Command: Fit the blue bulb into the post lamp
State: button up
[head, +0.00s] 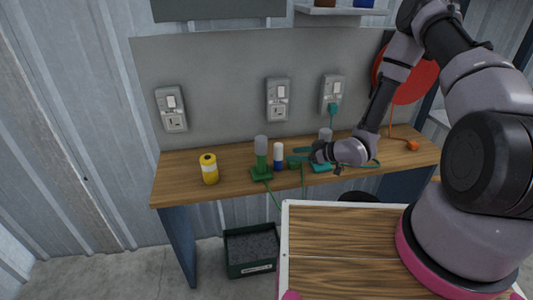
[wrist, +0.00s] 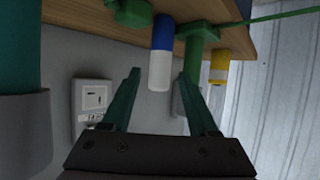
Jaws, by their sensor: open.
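The bulb (head: 278,157), blue at the bottom and white on top, stands upright on the bench. It also shows upside down in the wrist view (wrist: 162,55). My gripper (head: 294,156) is open and empty, just right of the bulb and pointing at it. In the wrist view the bulb lies between the lines of the open fingers, apparently just beyond their tips. A green lamp (head: 261,160) with a post and a frosted grey shade stands left of the bulb. A teal lamp (head: 325,136) with a grey shade stands behind my gripper, its lower part partly hidden. I cannot tell which is the post lamp.
A yellow canister (head: 209,170) stands left on the wooden bench (head: 183,188). A green block (wrist: 132,12) lies near the bulb. Several sockets, one with a teal plug (head: 332,109), are on the wall panel. Cables hang over the front edge. A dark crate (head: 251,267) sits below.

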aim_at(278, 157)
jog(key=x, duration=1.1)
jog(key=shift+a+r, duration=0.1)
jog(key=shift+a, duration=0.05)
grip_shut()
jog(key=shift+r, duration=0.1)
